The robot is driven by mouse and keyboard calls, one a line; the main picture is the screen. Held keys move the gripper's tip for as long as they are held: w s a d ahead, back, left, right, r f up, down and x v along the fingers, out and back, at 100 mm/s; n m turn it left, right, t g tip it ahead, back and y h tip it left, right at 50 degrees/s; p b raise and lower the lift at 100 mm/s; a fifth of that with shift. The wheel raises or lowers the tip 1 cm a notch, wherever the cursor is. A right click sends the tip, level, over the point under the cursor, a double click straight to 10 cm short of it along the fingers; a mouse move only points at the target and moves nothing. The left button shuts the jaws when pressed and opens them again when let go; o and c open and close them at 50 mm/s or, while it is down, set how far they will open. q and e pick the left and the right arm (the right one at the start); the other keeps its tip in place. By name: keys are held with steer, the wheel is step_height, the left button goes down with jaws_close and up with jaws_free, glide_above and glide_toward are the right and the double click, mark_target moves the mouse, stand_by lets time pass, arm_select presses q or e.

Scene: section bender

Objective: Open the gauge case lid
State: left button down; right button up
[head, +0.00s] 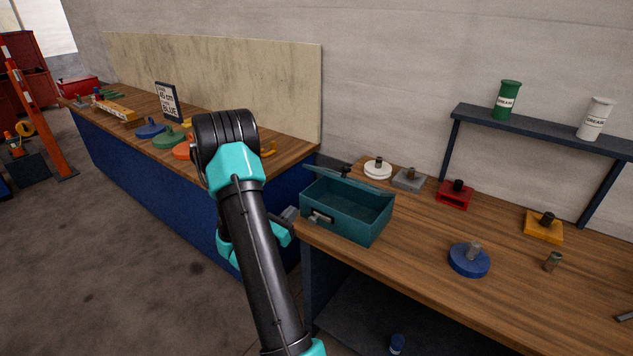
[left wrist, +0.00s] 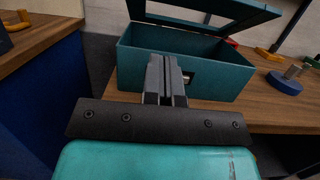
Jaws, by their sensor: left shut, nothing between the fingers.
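The teal gauge case (head: 345,226) stands at the left end of the right-hand workbench. Its lid (head: 352,182) is raised and tilted, and the inside of the case shows. In the left wrist view the lid (left wrist: 262,24) stands up as a frame with a window, above the open case (left wrist: 225,82). My left gripper (head: 287,214) is shut and empty, just off the case's front left side. In the left wrist view its fingers (left wrist: 165,62) point at the front wall, beside the latch, which they partly hide. I cannot tell whether they touch it. My right gripper is not in view.
On the workbench (head: 420,240) are a white disc (head: 378,169), a grey block (head: 409,179), a red block (head: 455,194), a yellow block (head: 543,227) and a blue disc (head: 469,260). A shelf (head: 545,130) with two grease cans stands behind. A second bench lies left.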

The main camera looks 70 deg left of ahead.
arm_select(q)
steer(key=r+x, duration=0.1)
steer(key=x, duration=0.3)
steer(key=r+x, duration=0.1)
steer(key=x, duration=0.3)
steer(key=r+x, duration=0.1)
steer(key=x, duration=0.3)
steer(key=shift+w, duration=0.1)
steer(key=shift+r, duration=0.1)
stand_by(0.3)
